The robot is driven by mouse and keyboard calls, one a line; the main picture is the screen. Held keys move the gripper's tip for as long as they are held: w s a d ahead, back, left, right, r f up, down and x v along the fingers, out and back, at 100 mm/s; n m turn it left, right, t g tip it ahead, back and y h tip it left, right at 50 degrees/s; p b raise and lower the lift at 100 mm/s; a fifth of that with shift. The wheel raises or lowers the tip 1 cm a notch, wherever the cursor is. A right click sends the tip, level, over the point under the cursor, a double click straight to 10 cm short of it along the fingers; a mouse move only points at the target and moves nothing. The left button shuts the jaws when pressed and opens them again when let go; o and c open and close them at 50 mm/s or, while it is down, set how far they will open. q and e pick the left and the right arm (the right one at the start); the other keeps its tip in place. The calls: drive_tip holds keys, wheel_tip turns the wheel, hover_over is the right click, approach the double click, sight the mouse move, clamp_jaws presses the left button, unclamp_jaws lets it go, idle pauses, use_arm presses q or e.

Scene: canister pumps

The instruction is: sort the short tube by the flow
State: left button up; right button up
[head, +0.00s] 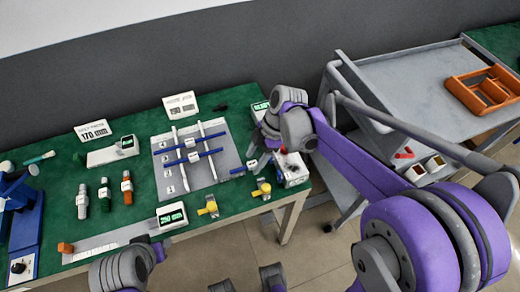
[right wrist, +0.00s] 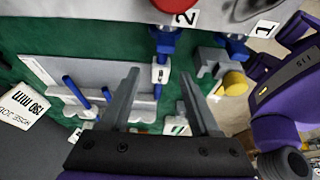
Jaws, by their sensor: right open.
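A short blue tube with a white tag (head: 243,169) lies at the right of the green table, beside the grey hose board. In the right wrist view, a blue piece with a white tag (right wrist: 160,70) shows between my right fingertips. My right gripper (right wrist: 163,80) is open, and I see no contact with the piece. In the head view the right gripper (head: 264,152) is over the table's right part, partly hidden by its wrist. Two longer blue tubes (head: 192,156) lie across white rails on the board. My left gripper (head: 152,244) is at the bottom, its jaws unclear.
A pump with a red knob (head: 291,170) and yellow-knobbed fittings (head: 262,189) stand near the table's right edge. Grey, green and orange tagged pieces (head: 104,194) stand at left. A green-lit display (head: 171,216) is in front. A grey cart (head: 405,85) carries an orange tray (head: 455,90).

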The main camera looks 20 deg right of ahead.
sight(242, 168)
drive_tip(key=shift+a+f, duration=0.15)
drive_tip(key=shift+f, duration=0.25)
clamp_jaws()
drive_tip(key=shift+a, duration=0.15)
drive_tip(key=shift+a, duration=1.15)
drive_tip(key=shift+a, duration=0.1)
drive_tip(key=shift+r, duration=0.15)
drive_tip(key=shift+r+p, duration=2.2)
drive_tip(key=shift+r, duration=0.7)
